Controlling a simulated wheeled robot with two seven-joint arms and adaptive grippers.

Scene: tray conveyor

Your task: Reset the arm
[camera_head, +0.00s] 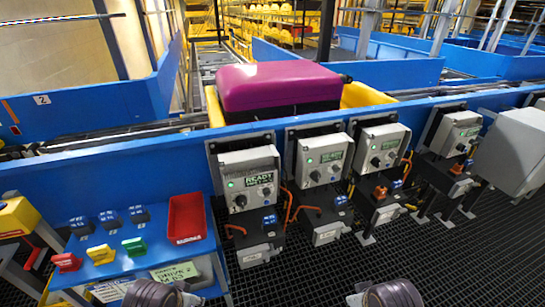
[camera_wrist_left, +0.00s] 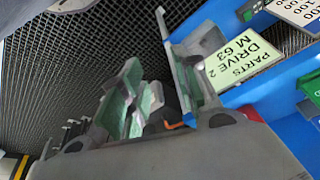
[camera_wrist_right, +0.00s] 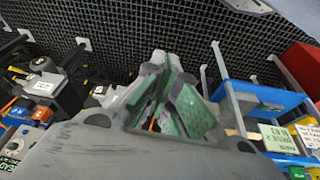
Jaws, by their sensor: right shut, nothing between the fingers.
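My left gripper (camera_wrist_left: 152,62) shows in the left wrist view with its two green-padded fingers apart and nothing between them. My right gripper (camera_wrist_right: 166,62) shows in the right wrist view with its green-padded fingers together and empty. In the head view only the dark rounded parts of my two arms show at the bottom edge, left of centre and right of centre. The fingers are out of that view. Neither gripper touches anything that I can see.
A blue side table (camera_head: 140,262) holds a red tray (camera_head: 187,218), coloured parts and a label card (camera_head: 175,272). Grey control boxes (camera_head: 249,178) line the blue conveyor wall. A purple case (camera_head: 278,86) sits in a yellow tray (camera_head: 366,95).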

